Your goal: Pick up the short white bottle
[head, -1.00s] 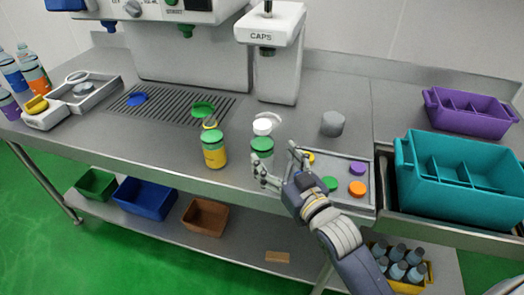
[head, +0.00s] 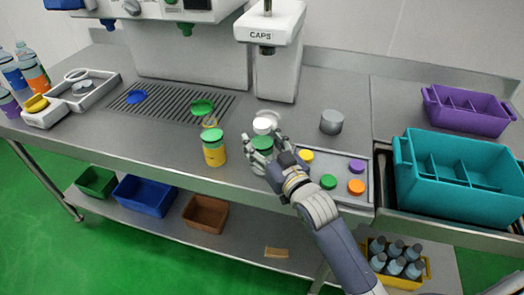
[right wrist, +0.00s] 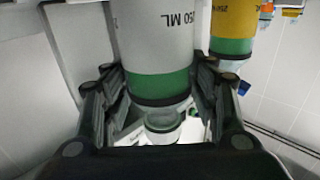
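The short white bottle (head: 262,144) with a green cap stands near the front edge of the counter in the head view. In the right wrist view the white bottle (right wrist: 156,40) shows its "250 ML" print and green band between my fingers. My right gripper (head: 262,150) is around the bottle, one finger on each side. In the right wrist view, narrow gaps show between the fingers and the bottle, so the right gripper (right wrist: 158,95) looks open. Its fingers partly hide the bottle in the head view. My left gripper is not in view.
A yellow bottle (head: 214,152) with a green cap stands close on the left. A white-capped item (head: 262,126) is just behind. A cap tray (head: 345,190) lies to the right, a grey cylinder (head: 331,121) behind it. A teal crate (head: 460,200) is farther right.

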